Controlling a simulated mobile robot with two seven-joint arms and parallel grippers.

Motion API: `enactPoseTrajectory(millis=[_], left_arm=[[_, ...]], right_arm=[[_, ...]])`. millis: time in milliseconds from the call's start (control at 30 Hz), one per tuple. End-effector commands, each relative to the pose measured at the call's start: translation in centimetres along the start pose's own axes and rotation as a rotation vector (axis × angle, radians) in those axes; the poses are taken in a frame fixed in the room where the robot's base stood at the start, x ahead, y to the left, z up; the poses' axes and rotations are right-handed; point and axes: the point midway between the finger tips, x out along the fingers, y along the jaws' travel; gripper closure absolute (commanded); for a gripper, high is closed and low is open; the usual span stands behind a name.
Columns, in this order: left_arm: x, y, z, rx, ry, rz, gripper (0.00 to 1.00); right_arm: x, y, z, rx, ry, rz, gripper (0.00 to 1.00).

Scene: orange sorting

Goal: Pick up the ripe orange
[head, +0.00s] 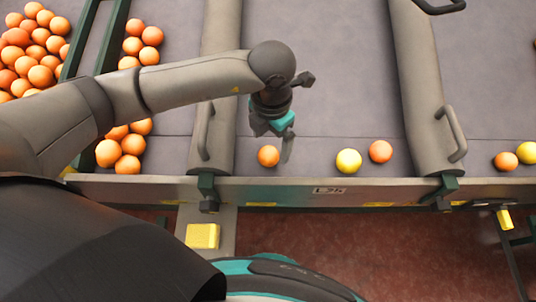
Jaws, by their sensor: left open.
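An orange-coloured fruit (268,156) lies on the grey conveyor surface (330,60) near its front edge. A yellow fruit (348,161) and a redder orange (381,151) lie close together to its right. My left gripper (277,142) points down right at the left orange, with a finger on its right side. The gripper is open; the arm and wrist hide part of it, and I cannot tell whether it touches the fruit. My right gripper is not in view.
Grey padded dividers (222,100) and (425,90) with handles bound this section left and right. A front rail (330,189) runs along the edge. Many oranges (40,50) are piled at left. Another orange (506,161) and a yellow fruit (527,152) lie beyond the right divider.

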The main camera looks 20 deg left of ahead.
Motion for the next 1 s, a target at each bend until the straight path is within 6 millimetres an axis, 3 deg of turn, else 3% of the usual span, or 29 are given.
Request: enactPoseTrajectory(millis=[167, 500, 767, 1000], left_arm=[[1.2, 0.0, 0.0, 0.001, 0.000, 0.000, 0.04], [5.7, 0.3, -0.3, 0.000, 0.000, -0.001, 0.04], [6.0, 0.3, -0.2, 0.001, -0.002, -0.001, 0.04], [6.0, 0.3, -0.2, 0.001, -0.002, -0.001, 0.28]], right_arm=[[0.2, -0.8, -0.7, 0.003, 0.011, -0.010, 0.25], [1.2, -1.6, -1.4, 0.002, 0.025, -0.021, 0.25], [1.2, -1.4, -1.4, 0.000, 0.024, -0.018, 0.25], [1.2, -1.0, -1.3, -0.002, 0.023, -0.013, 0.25]])
